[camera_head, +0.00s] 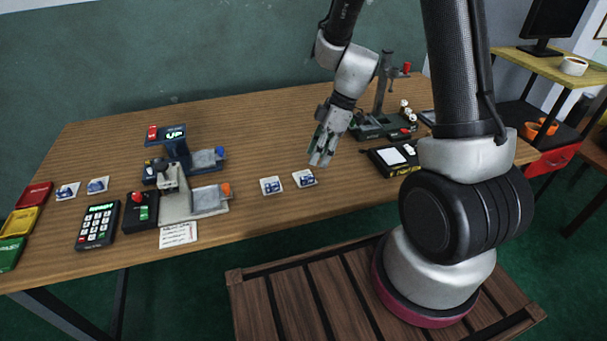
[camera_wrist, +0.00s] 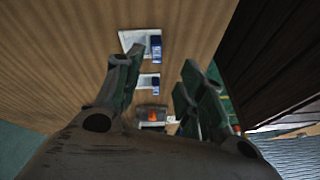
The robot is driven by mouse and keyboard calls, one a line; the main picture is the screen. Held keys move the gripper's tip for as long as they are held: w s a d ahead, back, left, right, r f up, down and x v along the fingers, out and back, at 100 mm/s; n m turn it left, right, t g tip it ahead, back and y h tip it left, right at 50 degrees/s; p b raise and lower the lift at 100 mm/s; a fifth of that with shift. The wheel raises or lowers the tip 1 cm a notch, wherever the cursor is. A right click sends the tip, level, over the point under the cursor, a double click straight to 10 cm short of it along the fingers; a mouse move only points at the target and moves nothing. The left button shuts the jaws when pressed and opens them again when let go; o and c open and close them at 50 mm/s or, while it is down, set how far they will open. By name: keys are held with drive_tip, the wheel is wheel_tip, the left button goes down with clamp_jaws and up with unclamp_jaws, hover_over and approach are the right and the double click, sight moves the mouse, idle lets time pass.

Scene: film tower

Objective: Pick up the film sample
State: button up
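Small white squares with dark blue pieces on them, which look like film samples, lie flat on the wooden table. Two are near the front middle: a left one (camera_head: 271,186) and a right one (camera_head: 304,178). Two more lie at the far left, one (camera_head: 67,191) beside the other (camera_head: 98,185). My gripper (camera_head: 319,158) points down above the table, just behind and above the right one of the front pair. In the wrist view my gripper (camera_wrist: 161,72) has its fingers apart with nothing held. Two white-and-blue squares show there, one nearer (camera_wrist: 138,42) and one farther (camera_wrist: 148,81).
A grey device with a stage (camera_head: 210,199) and a keypad (camera_head: 98,225) stand left of the front pair. A black box with a white pad (camera_head: 392,158) and a green-based stand (camera_head: 375,129) are at the right. Red, yellow and green trays (camera_head: 23,221) sit at the left edge.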

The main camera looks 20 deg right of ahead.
sight(306, 177)
drive_tip(key=a+f+n, duration=0.1)
drive_tip(key=f, duration=0.1)
drive_tip(key=a+f+n, duration=0.1)
drive_tip(key=f, duration=0.1)
drive_tip(key=a+f+n, duration=0.1)
drive_tip(key=f, duration=0.2)
drive_tip(key=shift+a+f+n, duration=0.1)
drive_tip(key=shift+a+n, duration=0.05)
drive_tip(key=shift+n, duration=0.25)
drive_tip(key=c, duration=0.8)
